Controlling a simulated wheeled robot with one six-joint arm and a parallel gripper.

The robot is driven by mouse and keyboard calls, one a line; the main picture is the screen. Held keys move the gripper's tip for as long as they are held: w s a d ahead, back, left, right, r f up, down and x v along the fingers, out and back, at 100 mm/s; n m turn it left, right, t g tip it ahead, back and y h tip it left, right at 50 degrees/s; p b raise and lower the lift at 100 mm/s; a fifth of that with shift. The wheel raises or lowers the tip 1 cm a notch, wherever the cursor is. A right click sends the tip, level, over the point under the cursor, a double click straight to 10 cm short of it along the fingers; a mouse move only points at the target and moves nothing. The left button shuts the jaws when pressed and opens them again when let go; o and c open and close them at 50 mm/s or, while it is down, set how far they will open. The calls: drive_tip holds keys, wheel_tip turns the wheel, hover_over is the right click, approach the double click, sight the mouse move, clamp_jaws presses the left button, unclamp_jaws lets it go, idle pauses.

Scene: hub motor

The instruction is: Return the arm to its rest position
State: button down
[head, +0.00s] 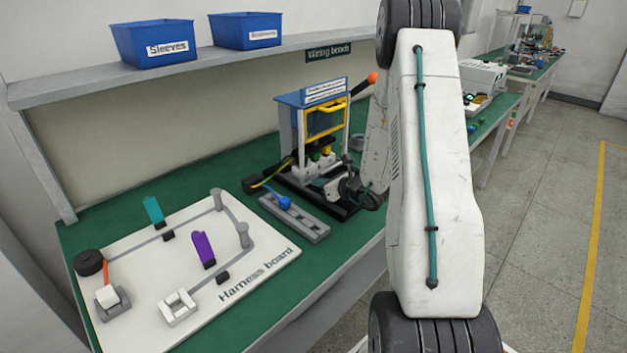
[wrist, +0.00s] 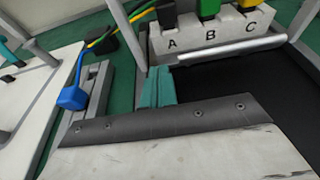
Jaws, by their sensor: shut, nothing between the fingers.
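My arm stands large in the head view, its white upper link (head: 432,180) upright in the foreground. A further white link slopes down behind it to a dark wrist joint (head: 358,190) at the front of the press-like fixture (head: 318,115) on the bench. In the wrist view the teal fingers of my gripper (wrist: 158,88) are together with nothing between them. They are over the fixture's dark base, just in front of the block marked A, B, C (wrist: 215,40). Black, green and yellow plugs sit at that block. Which parts touch, I cannot tell.
The white harness board (head: 262,262) with posts and clips lies at left. A grey rail (head: 295,218) with a blue connector (head: 285,202) lies between board and fixture. Two blue bins (head: 153,40) stand on the shelf above. The floor (head: 535,220) at right is clear.

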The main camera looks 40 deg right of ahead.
drive_tip(key=v, duration=0.8)
drive_tip(key=shift+s, duration=0.15)
drive_tip(key=shift+s+r, duration=0.15)
drive_tip(key=shift+s, duration=0.25)
drive_tip(key=shift+a, duration=0.1)
